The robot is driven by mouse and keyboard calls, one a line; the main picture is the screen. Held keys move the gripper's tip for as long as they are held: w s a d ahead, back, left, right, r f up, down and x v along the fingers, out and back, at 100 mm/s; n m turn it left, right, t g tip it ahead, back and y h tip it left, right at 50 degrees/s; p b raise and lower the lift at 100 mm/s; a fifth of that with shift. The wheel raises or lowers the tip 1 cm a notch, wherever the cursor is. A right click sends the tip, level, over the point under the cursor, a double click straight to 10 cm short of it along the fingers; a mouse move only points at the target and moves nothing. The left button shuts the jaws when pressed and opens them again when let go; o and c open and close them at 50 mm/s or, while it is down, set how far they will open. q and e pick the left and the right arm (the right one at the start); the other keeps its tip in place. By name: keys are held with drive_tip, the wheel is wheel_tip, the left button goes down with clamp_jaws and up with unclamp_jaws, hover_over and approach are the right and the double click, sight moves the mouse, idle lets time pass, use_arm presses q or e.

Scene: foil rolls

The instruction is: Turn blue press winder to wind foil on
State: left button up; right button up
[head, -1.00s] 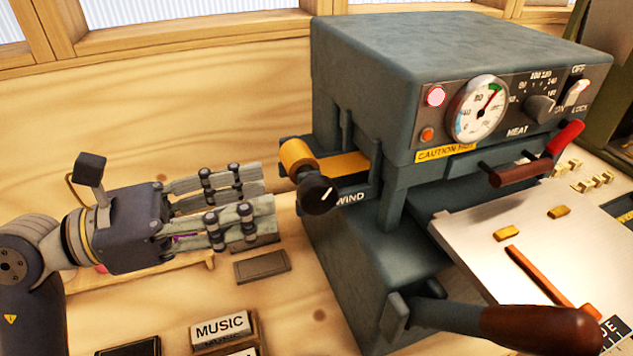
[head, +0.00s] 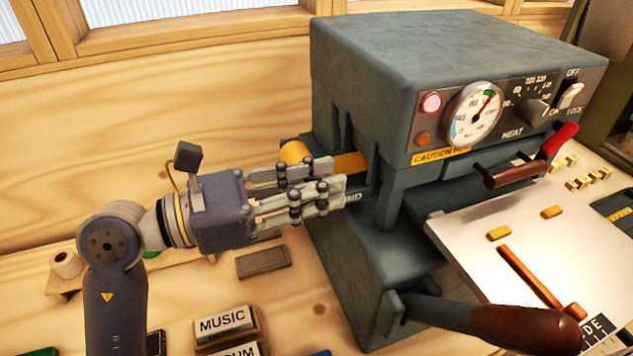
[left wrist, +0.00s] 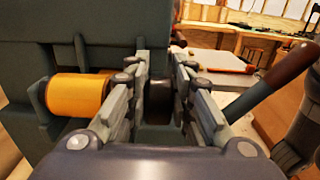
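The blue-grey press (head: 370,70) stands right of centre in the head view. A gold foil roll (head: 297,152) is on its left side, with a gold strip (head: 350,161) running into the press. My left gripper (head: 338,174) is at the winder there and hides the black knob and part of the WIND label in the head view. In the left wrist view, the dark knob (left wrist: 159,100) shows between the spread fingertips, and the gold roll (left wrist: 78,95) is left of them. The fingers look open around the knob; contact cannot be told. My right gripper is out of view.
A lever with a brown grip (head: 525,325) sticks out at the press's front, and a red-handled lever (head: 530,165) is above the metal plate (head: 480,240). Type blocks marked MUSIC (head: 223,325) lie on the bench below my left arm. A wooden wall is behind.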

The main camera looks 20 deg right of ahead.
use_arm(q)
clamp_jaws()
drive_tip(key=shift+r+y+p, duration=0.2)
drive_tip(key=shift+y+p, duration=0.2)
drive_tip(key=shift+p, duration=0.3)
drive_tip(key=y+p, duration=0.2)
drive_tip(key=p, duration=0.1)
drive_tip(key=y+p, duration=0.2)
drive_tip(key=shift+d+r+y+p, duration=0.1)
drive_tip(key=shift+d+y+p, duration=0.2)
drive_tip(key=shift+d+p, duration=0.1)
drive_tip(key=y, duration=0.1)
drive_tip(key=y+p, duration=0.1)
drive_tip(key=shift+w+d+f+y, duration=0.1)
drive_tip(key=shift+d+f+y, duration=0.1)
drive_tip(key=shift+f+y, duration=0.1)
drive_tip(key=shift+d+f+y, duration=0.1)
drive_tip(key=shift+f+y, duration=0.05)
drive_tip(key=shift+y, duration=0.65)
drive_tip(key=shift+d+f+y, duration=0.1)
drive_tip(key=shift+f+y, duration=0.05)
drive_tip(key=shift+y, duration=0.6)
drive_tip(key=shift+f+y, duration=0.15)
drive_tip(key=shift+y, duration=0.6)
